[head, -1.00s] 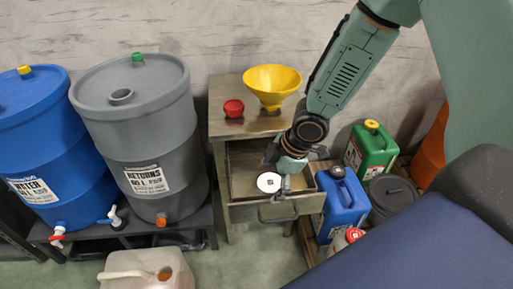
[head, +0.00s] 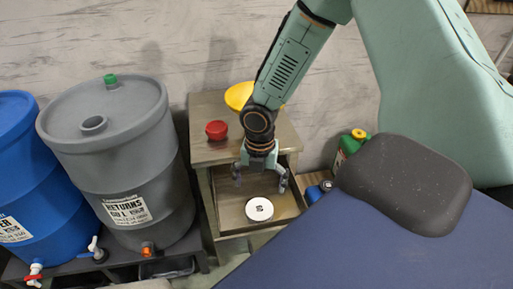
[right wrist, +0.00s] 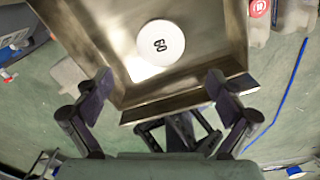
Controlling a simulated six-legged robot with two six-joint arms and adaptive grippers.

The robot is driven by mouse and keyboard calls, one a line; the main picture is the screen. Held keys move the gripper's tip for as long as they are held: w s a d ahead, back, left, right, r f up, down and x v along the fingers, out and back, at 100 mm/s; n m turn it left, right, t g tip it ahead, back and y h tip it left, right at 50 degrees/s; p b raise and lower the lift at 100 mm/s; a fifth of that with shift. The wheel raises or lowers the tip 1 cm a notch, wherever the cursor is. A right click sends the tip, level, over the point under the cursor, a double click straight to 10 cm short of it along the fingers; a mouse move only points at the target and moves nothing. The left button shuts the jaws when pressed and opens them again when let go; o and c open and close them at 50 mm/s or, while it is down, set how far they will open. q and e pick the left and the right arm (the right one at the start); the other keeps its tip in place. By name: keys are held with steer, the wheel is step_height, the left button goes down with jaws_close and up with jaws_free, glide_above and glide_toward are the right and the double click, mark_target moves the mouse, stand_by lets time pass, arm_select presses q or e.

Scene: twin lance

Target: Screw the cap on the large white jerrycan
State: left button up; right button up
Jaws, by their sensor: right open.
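A round white cap (head: 259,209) marked with black figures lies in the open drawer (head: 228,216) of the metal cabinet. It also shows in the right wrist view (right wrist: 160,43), reading 60. My right gripper (head: 261,180) is open and empty above the drawer, its fingers spread behind the cap in the head view. In the right wrist view its fingers (right wrist: 158,84) stand apart, left and right below the cap. Only a sliver of the large white jerrycan (head: 142,285) shows at the bottom edge of the head view. My left gripper is not in view.
On the cabinet top (head: 200,152) are a red piece (head: 216,130) and a yellow funnel (head: 238,95), partly behind my arm. A grey drum (head: 110,160) and a blue drum (head: 20,190) stand left. A green can (head: 347,146) is at right.

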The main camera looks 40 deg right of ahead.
mark_target(260, 208)
step_height(260, 208, down, 6)
steer(key=b, duration=0.7)
steer(key=shift+s+f, duration=0.1)
step_height(260, 208, down, 2)
steer(key=shift+f+b, duration=0.1)
steer(key=shift+b, duration=0.25)
steer(key=shift+f, duration=0.6)
steer(key=shift+f+b, duration=0.25)
steer(key=shift+b, duration=0.05)
